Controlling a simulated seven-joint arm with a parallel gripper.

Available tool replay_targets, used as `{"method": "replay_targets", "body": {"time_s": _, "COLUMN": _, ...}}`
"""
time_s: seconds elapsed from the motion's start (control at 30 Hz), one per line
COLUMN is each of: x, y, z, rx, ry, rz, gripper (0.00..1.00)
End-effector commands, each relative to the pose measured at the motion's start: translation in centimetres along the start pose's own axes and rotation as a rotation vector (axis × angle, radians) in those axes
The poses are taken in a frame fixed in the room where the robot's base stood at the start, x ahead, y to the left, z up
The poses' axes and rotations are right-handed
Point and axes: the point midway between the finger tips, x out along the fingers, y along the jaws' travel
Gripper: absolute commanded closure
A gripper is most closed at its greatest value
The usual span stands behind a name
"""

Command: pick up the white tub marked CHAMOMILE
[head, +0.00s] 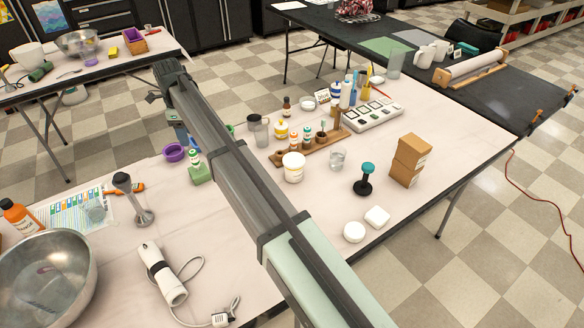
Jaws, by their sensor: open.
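A white lidded tub (293,169) stands on the near table, right of my arm and in front of the wooden rack. It has a small label whose lettering is too small to read, so I cannot confirm it says CHAMOMILE. My arm reaches across the table to the upper left. My gripper (181,136) hangs from its far end near the table's back left edge, well left of the tub. It is open; its fingertips are small and partly hidden by the arm. No object shows between them.
A wooden rack (318,147) of small bottles stands behind the tub, with a clear glass (337,159) to its right. A purple ring-like item (174,152) and green block (200,173) are near my gripper.

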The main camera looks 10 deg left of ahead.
Motion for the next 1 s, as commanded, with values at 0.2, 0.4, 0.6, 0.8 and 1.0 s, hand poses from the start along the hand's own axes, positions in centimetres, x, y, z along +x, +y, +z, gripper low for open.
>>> {"method": "replay_targets", "body": {"time_s": 0.2, "x": 0.00, "y": 0.00, "z": 0.00, "rx": 0.000, "ry": 0.000, "rz": 0.000, "gripper": 0.45}}
{"method": "replay_targets", "body": {"time_s": 0.4, "x": 0.00, "y": 0.00, "z": 0.00, "rx": 0.000, "ry": 0.000, "rz": 0.000, "gripper": 0.44}}
{"method": "replay_targets", "body": {"time_s": 0.6, "x": 0.00, "y": 0.00, "z": 0.00, "rx": 0.000, "ry": 0.000, "rz": 0.000, "gripper": 0.25}}
{"method": "replay_targets", "body": {"time_s": 0.8, "x": 0.00, "y": 0.00, "z": 0.00, "rx": 0.000, "ry": 0.000, "rz": 0.000, "gripper": 0.06}}
{"method": "replay_targets", "body": {"time_s": 1.0, "x": 0.00, "y": 0.00, "z": 0.00, "rx": 0.000, "ry": 0.000, "rz": 0.000, "gripper": 0.02}}
